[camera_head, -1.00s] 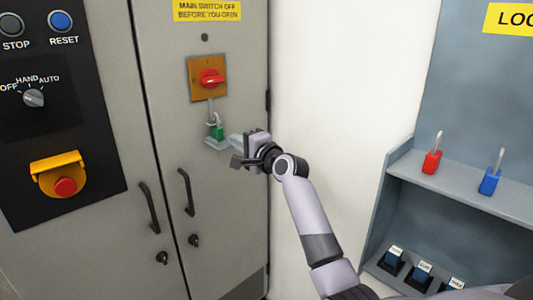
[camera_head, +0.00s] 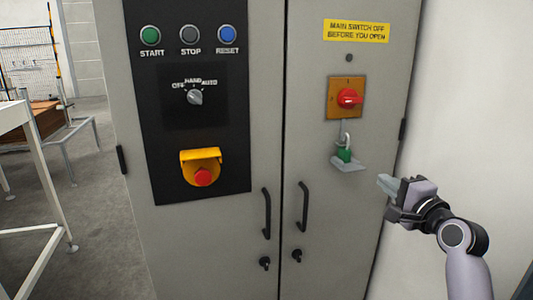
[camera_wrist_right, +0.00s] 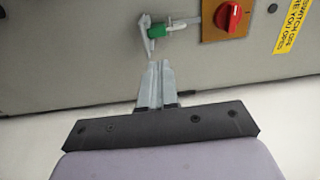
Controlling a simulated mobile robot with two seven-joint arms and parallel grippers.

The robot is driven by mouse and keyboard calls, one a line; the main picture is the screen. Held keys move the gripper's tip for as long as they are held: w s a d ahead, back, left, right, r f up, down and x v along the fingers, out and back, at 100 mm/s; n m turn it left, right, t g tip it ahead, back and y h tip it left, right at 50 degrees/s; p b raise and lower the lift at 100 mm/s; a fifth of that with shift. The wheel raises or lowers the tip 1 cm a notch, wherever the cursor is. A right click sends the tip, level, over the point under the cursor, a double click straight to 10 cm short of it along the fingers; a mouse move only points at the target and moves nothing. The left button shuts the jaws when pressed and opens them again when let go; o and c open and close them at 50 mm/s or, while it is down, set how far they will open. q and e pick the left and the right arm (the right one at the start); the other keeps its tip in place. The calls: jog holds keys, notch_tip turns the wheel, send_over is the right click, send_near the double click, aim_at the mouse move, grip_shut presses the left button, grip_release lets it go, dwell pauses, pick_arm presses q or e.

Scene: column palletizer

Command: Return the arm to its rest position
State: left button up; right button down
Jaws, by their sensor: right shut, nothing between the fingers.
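A green padlock (camera_head: 345,155) stands at a small grey ledge (camera_head: 350,166) below the red switch (camera_head: 349,97), apart from the gripper. In the right wrist view the green padlock (camera_wrist_right: 158,31) shows just beyond the fingertips. My left gripper does not show in any view.
The grey cabinet (camera_head: 310,235) has two black door handles (camera_head: 266,213) and a panel with buttons, a selector knob (camera_head: 195,97) and a red stop button (camera_head: 203,177) under a yellow guard. A white-framed table (camera_head: 40,215) stands at the left.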

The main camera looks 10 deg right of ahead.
jog(key=s+a+f+n+g, duration=0.1)
jog(key=s+a+f+n, duration=0.2)
jog(key=f, duration=0.4)
jog(key=s+a+f+n+g, duration=0.2)
jog(key=f+n, duration=0.1)
jog(key=f, duration=0.5)
jog(key=s+a+f+n+g, duration=0.1)
jog(key=s+a+f+n, duration=0.2)
jog(key=f, duration=0.4)
jog(key=s+a+f+n+g, duration=0.1)
jog(key=s+a+f+n, duration=0.4)
jog(key=s+f, duration=0.2)
jog(key=s+a+f+n+g+y, duration=0.1)
jog(key=s+a+f+n, duration=0.4)
jog(key=s, duration=0.7)
notch_tip(320, 180, down, 2)
jog(key=shift+a+f+n+g+y, duration=0.15)
jog(key=shift+a+n+g+y, duration=0.2)
jog(key=shift+n+g, duration=0.25)
